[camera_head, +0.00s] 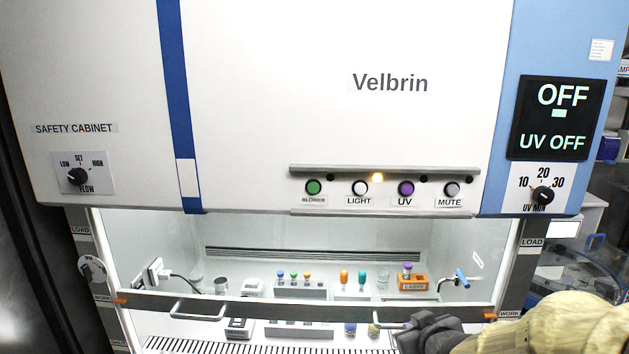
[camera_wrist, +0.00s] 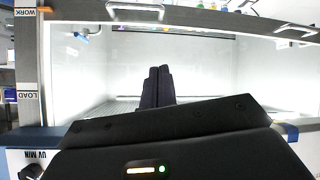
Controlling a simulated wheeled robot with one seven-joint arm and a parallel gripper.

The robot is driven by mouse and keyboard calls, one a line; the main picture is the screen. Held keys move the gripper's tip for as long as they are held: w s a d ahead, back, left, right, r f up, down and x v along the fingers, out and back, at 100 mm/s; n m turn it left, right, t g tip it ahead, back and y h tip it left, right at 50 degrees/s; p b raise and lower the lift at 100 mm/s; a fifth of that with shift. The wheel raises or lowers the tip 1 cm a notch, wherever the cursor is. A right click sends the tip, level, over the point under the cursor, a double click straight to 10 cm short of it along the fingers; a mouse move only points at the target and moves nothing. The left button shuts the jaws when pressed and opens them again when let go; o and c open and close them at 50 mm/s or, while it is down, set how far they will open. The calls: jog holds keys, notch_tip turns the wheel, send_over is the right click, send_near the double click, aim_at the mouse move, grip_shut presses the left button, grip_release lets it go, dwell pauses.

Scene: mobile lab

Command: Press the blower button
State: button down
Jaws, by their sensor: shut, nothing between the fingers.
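The blower button (camera_head: 314,187) is the green round button at the left end of the button row on the safety cabinet (camera_head: 330,90). The small label under it is blurred. Light (camera_head: 360,188), UV (camera_head: 406,188) and mute (camera_head: 452,189) buttons sit to its right. My gripper (camera_head: 424,330) is low at the bottom right of the head view, below and right of the buttons and apart from them. In the wrist view its two dark fingers (camera_wrist: 157,78) are together with nothing between them.
An amber lamp is lit (camera_head: 377,177) above the buttons. The display (camera_head: 556,118) reads OFF and UV OFF. The sash (camera_head: 300,307) with handles is partly raised. Racks, vials and an orange box (camera_head: 411,283) stand inside. Space before the button panel is clear.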

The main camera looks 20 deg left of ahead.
aim_at(313, 188)
jog(key=s+a+r+n+t+y+p, duration=0.1)
jog(key=s+a+r+n+y+p, duration=0.1)
jog(key=a+r+n+y, duration=0.8)
jog(key=a+r+y+p, duration=0.1)
jog(key=a+r+y, duration=0.3)
jog(key=a+r, duration=0.5)
notch_tip(313, 188, up, 3)
jog(key=shift+a+r, duration=0.1)
jog(key=shift+a, duration=0.15)
jog(key=shift+w+p, duration=0.25)
jog(key=shift+p, duration=0.15)
jog(key=shift+w+a+p, duration=0.35)
jog(key=shift+w+p, duration=0.1)
jog(key=shift+w, duration=0.95)
jog(key=shift+w+a+p, duration=0.35)
jog(key=shift+w+p, duration=0.1)
jog(key=shift+w, duration=0.95)
jog(key=shift+w+a+p, duration=0.35)
jog(key=shift+w+p, duration=0.1)
jog(key=shift+w, duration=0.95)
jog(key=shift+w+a+b, duration=0.1)
jog(key=shift+w+b, duration=0.25)
jog(key=shift+w, duration=0.05)
